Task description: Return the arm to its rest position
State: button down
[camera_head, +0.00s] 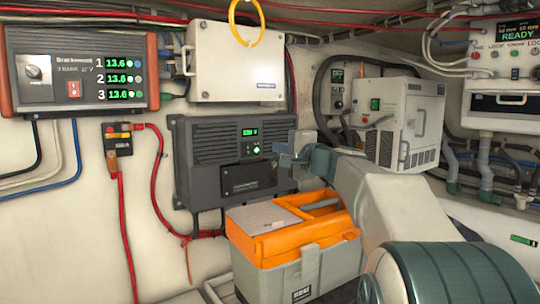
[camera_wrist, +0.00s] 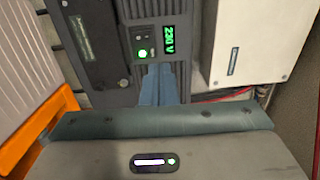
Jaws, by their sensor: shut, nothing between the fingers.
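My arm reaches in from the lower right of the head view. My gripper (camera_head: 285,160) is in front of the dark grey inverter unit (camera_head: 210,160), near its small green display. In the wrist view my gripper's blue-grey fingers (camera_wrist: 158,72) are together with nothing between them, pointing at the inverter just below its "230 V" readout (camera_wrist: 169,41). Whether the fingertips touch the unit cannot be told.
An orange and grey toolbox (camera_head: 310,262) stands below my gripper. A white box (camera_head: 237,60) with a yellow ring hangs above the inverter. A battery charger panel (camera_head: 80,72), a red-cabled switch (camera_head: 117,140) and a white appliance (camera_head: 405,120) line the wall.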

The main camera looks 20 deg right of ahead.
jog(key=shift+s+d, duration=0.2)
jog(key=shift+s, duration=0.4)
jog(key=s+a+f+n+g, duration=0.1)
jog(key=a+f, duration=0.2)
jog(key=s+a+f+n+g, duration=0.1)
jog(key=s+a+f+g, duration=0.1)
jog(key=f, duration=0.1)
jog(key=s+a+f+n+g, duration=0.1)
jog(key=s+a+f+n, duration=0.1)
jog(key=a+f, duration=0.1)
jog(key=shift+s+a+f+g+y, duration=0.2)
jog(key=shift+a+f+g+y, duration=0.1)
jog(key=shift+f, duration=0.15)
jog(key=s+a+f+n+g+h, duration=0.1)
jog(key=s+a+f+n+g, duration=0.35)
jog(key=s+f, duration=0.55)
jog(key=s+d+f+n+g+h, duration=0.2)
jog(key=s+f, duration=0.6)
jog(key=s+d+f+n+g+h, duration=0.1)
jog(key=s+f+n+g+h, duration=0.2)
jog(key=s+f, duration=0.5)
jog(key=shift+s+d+n+h, duration=0.3)
jog(key=shift+s+d+n, duration=0.05)
jog(key=shift+s, duration=0.45)
